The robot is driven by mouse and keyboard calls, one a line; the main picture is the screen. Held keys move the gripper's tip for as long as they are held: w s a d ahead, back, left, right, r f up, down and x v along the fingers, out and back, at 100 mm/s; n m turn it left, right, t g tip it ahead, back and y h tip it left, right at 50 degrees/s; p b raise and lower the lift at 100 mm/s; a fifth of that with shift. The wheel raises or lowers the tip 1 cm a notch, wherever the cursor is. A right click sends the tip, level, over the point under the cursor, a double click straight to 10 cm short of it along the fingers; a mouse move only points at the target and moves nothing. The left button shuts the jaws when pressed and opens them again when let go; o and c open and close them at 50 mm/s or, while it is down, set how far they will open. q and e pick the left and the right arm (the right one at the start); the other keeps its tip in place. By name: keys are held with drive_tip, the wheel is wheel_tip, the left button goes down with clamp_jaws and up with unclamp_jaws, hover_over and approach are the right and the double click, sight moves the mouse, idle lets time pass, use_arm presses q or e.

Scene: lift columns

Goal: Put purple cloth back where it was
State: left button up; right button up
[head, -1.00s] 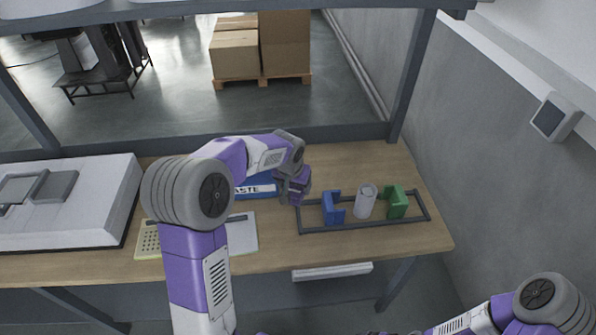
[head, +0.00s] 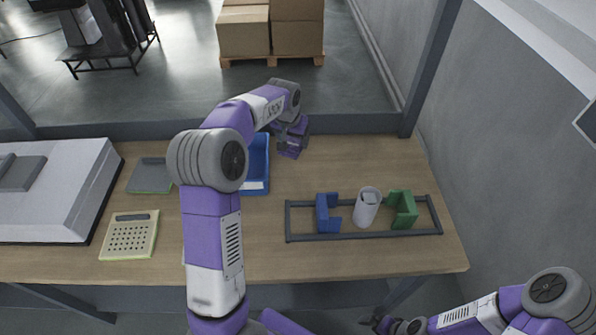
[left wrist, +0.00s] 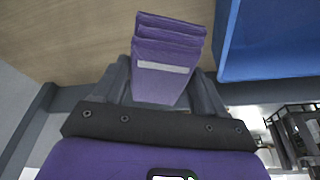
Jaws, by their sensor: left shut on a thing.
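The purple cloth (left wrist: 163,75), folded with a pale band across it, is between the fingers of my left gripper (left wrist: 165,92) in the left wrist view. My left gripper (head: 290,143) is shut on it over the back of the wooden table, just right of the blue tray (head: 256,165). The blue tray also shows at the upper right of the left wrist view (left wrist: 270,40), apart from the cloth. My right gripper (head: 378,322) is low at the bottom edge of the head view, too small and cut off to read.
A calculator (head: 130,235) and a white machine (head: 60,190) are at left. Bare wood lies behind the frame.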

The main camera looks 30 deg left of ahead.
sight(290, 147)
use_arm(q)
drive_tip(key=shift+w+f, duration=0.2)
drive_tip(key=shift+f, duration=0.4)
wheel_tip(290, 147, down, 10)
drive_tip(key=b, duration=0.2)
drive_tip(key=shift+r+b, duration=0.1)
drive_tip(key=shift+b, duration=0.3)
use_arm(e)
wheel_tip(290, 147, down, 3)
drive_tip(key=shift+w+f, duration=0.15)
drive_tip(key=shift+f, duration=0.05)
use_arm(q)
drive_tip(key=shift+s, duration=0.1)
drive_tip(key=shift+f, duration=0.2)
drive_tip(key=o, duration=0.9)
drive_tip(key=shift+o, duration=0.2)
use_arm(e)
drive_tip(key=shift+f, duration=0.1)
use_arm(q)
drive_tip(key=shift+r, duration=0.1)
drive_tip(key=shift+r, duration=0.35)
drive_tip(key=p+v, duration=0.2)
drive_tip(key=v, duration=0.9)
drive_tip(key=shift+s+r, duration=0.15)
drive_tip(key=shift+r, duration=0.1)
use_arm(e)
wheel_tip(290, 147, up, 2)
drive_tip(key=shift+r, duration=0.2)
